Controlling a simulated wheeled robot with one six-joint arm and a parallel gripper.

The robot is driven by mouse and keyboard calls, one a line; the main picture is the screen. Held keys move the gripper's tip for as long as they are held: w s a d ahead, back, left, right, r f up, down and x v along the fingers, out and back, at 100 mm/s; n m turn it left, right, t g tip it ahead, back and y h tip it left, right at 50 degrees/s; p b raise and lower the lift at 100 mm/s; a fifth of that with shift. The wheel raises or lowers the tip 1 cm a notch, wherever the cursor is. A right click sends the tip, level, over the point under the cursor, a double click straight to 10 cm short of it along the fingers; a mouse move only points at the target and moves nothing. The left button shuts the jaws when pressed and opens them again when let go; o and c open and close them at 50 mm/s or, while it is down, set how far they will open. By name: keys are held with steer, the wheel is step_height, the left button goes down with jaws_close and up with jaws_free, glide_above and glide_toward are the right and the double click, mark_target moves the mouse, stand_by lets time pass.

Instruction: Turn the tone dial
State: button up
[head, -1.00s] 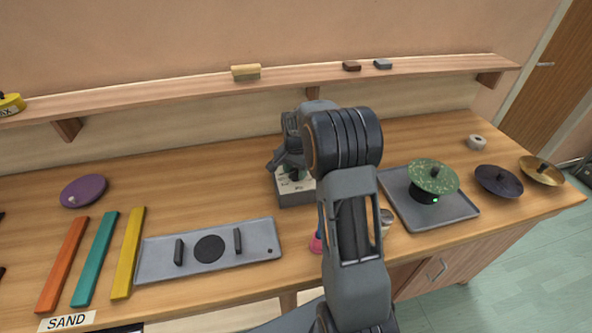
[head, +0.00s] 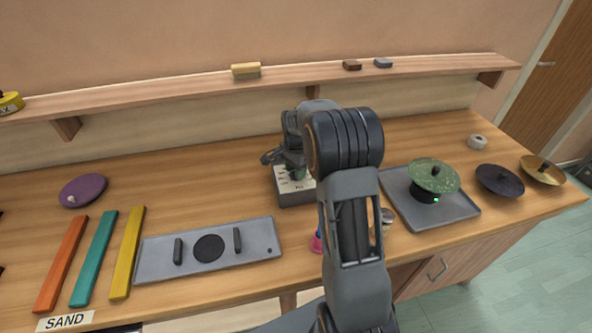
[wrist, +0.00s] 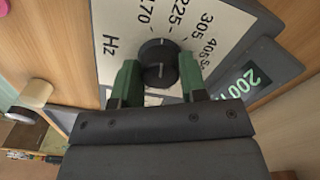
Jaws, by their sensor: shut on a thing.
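The tone dial (wrist: 158,58) is a round black knob with a pale mark, on a white panel printed with numbers and "Hz" in the wrist view. My gripper (wrist: 158,76) has its green fingers on either side of the knob, shut on it. A green-lit display (wrist: 249,80) beside the panel shows digits beginning with 200; its end is cut off. In the head view the grey tone box (head: 296,195) stands on the bench, with my gripper (head: 294,172) over its top. My arm hides the box's right part and the dial.
A grey tray (head: 455,210) with a green cymbal (head: 433,175) lies right of the box. A grey plate (head: 262,237) with two black handles and colored bars (head: 126,252) lie left. A shelf (head: 200,89) runs along the wall behind.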

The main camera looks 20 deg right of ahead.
steer(key=shift+m, duration=1.1)
steer(key=o, duration=0.9)
steer(key=shift+r, duration=0.1)
step_height(320, 180, up, 14)
steer(key=shift+f+b, duration=0.15)
steer(key=shift+b, duration=0.4)
